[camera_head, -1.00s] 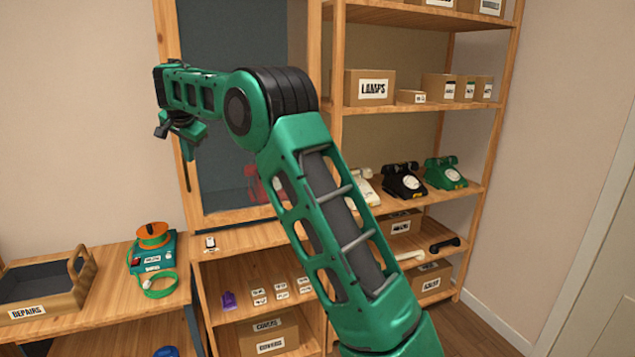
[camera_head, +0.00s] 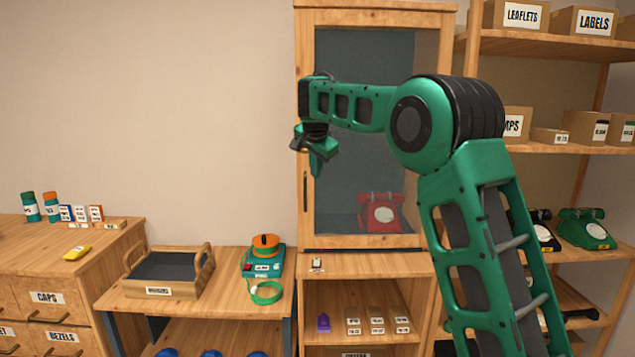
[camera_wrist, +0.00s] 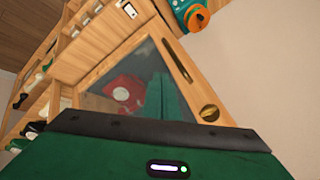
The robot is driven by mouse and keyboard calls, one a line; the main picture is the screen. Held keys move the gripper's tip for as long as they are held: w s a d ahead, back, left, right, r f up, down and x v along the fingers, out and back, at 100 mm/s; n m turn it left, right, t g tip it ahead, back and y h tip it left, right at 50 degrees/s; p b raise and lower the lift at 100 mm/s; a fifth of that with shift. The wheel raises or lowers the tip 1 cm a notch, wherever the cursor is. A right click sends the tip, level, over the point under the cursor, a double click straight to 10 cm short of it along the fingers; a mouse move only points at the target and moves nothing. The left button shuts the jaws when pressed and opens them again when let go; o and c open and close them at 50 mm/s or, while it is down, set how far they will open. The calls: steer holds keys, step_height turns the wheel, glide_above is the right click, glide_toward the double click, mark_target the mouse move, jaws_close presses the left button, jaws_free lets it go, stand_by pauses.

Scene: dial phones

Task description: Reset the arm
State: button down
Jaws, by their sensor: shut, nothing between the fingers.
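My arm is raised and bent in front of the tall cabinet (camera_head: 429,52) and the shelf on the right in the head view. My gripper (camera_head: 316,172) hangs at the arm's far end, pointing down in front of the cabinet's glass door, near its left edge. It is shut and holds nothing. In the wrist view the cabinet's glass front (camera_wrist: 150,60) shows at a tilt, with the red phone (camera_wrist: 124,91) behind it.
The red phone (camera_head: 381,212) stands inside the glass cabinet. The REPAIRS tray (camera_head: 160,290) and an orange-topped teal device (camera_head: 264,262) stand on the left bench. Green and black phones (camera_head: 585,230) are on the right shelf. The wall at left is clear.

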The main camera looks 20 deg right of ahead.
steer(key=d+v, duration=0.1)
steer(key=v, duration=0.3)
steer(key=s+d+f+n+g, duration=0.1)
steer(key=s+d+f, duration=0.3)
steer(key=s, duration=0.5)
steer(key=s+d+f+n+g, duration=0.1)
steer(key=s+d+g, duration=0.1)
steer(key=s+d, duration=0.55)
steer(key=s+d+f+n+g, duration=0.1)
steer(key=s+d+f, duration=0.25)
steer(key=s, duration=0.65)
steer(key=s+f+n+g, duration=0.1)
steer(key=s+f, duration=0.4)
steer(key=s, duration=0.5)
steer(key=s+f+g+y, duration=0.1)
steer(key=s+f, duration=0.4)
steer(key=s, duration=0.6)
steer(key=s+f+n+g+y, duration=0.1)
steer(key=s+f, duration=0.4)
steer(key=s, duration=0.5)
steer(key=shift+s+a+n, duration=0.3)
steer(key=shift+r, duration=0.1)
